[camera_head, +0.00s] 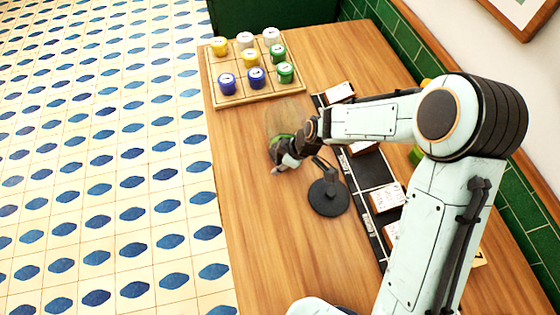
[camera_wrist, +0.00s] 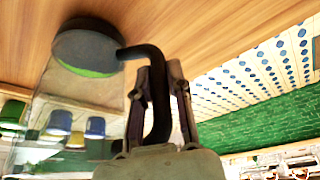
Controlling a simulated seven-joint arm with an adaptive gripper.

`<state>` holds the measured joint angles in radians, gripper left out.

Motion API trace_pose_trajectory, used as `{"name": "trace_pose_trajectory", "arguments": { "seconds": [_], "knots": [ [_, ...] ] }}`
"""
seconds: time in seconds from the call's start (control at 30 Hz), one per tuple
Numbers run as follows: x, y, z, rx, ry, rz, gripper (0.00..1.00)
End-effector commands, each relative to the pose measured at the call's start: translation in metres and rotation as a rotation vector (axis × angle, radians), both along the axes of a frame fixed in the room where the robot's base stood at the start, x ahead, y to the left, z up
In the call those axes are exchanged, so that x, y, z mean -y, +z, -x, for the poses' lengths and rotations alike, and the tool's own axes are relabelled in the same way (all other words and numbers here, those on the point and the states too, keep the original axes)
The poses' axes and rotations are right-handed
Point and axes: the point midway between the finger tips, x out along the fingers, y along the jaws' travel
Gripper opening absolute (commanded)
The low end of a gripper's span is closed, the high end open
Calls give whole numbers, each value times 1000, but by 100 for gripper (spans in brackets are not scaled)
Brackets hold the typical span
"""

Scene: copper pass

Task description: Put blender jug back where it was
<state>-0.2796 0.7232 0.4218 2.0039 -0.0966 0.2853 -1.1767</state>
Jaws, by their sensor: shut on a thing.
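The blender jug (camera_head: 287,117) has a clear body, a green ring and a dark base. It stands roughly upright over the wooden table, left of the black strip. In the wrist view its dark round base (camera_wrist: 85,45) is at upper left, close to the wood, and its clear body extends below. My gripper (camera_head: 281,160) is shut on the jug's black handle (camera_wrist: 158,100), which shows between the fingers in the wrist view. My arm hides part of the jug in the head view. I cannot tell whether the base touches the table.
A black round-based stand (camera_head: 328,199) is just right of and nearer than my gripper. A wooden tray (camera_head: 228,100) with several coloured pots is at the far left of the table. White-and-brown boxes (camera_head: 386,198) lie along the black strip. Bare wood (camera_head: 260,225) is at the near left.

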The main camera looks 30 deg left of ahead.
Motion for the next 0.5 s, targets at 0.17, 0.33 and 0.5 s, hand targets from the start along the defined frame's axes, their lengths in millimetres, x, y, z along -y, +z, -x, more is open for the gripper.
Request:
{"name": "trace_pose_trajectory", "arguments": {
  "seconds": [0.17, 0.33, 0.5],
  "knots": [
    [-1, -4, -1, 4, 0, -2, 0],
    [-1, -5, 0, 3, 1, -2, 0],
    [0, -7, 0, 1, 1, 0, 40]
  ]
}}
